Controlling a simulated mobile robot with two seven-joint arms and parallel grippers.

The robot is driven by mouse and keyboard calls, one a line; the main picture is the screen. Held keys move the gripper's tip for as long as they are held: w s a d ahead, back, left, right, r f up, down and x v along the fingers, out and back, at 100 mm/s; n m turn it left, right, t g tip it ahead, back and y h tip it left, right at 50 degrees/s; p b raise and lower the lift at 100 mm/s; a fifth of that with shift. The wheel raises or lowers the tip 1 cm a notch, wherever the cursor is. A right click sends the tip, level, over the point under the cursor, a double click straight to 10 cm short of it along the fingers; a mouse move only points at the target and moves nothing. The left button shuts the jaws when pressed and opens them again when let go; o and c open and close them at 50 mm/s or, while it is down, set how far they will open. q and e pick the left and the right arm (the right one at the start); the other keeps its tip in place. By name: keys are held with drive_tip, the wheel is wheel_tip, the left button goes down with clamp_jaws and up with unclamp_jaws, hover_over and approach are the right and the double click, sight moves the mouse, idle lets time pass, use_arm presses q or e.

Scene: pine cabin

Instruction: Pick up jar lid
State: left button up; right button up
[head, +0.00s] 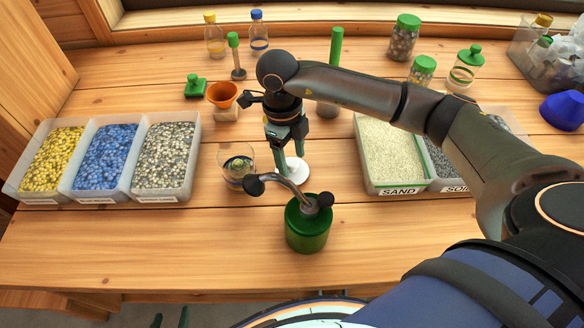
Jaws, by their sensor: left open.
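A white round disc (293,172) with a pale upright stem lies on the table and looks like the jar lid, though I cannot be sure. My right gripper (289,150) reaches down over it from above, its green fingers hiding part of it. I cannot tell whether these fingers are apart or closed on the stem. An open glass jar (237,166) with dark contents stands just left of the disc. My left gripper (171,319) shows only its green fingertips at the bottom edge, apart and empty, below the table's front edge.
A green watering can (307,228) stands close in front of the disc. Pebble trays (165,158) are at left, a sand tray (393,153) at right. An orange funnel (222,94), a green-knobbed tool (195,86) and lidded jars (404,38) stand behind. The front left table is clear.

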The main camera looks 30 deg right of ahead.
clamp_jaws()
idle(0.3)
drive_tip(key=shift+r, duration=0.1)
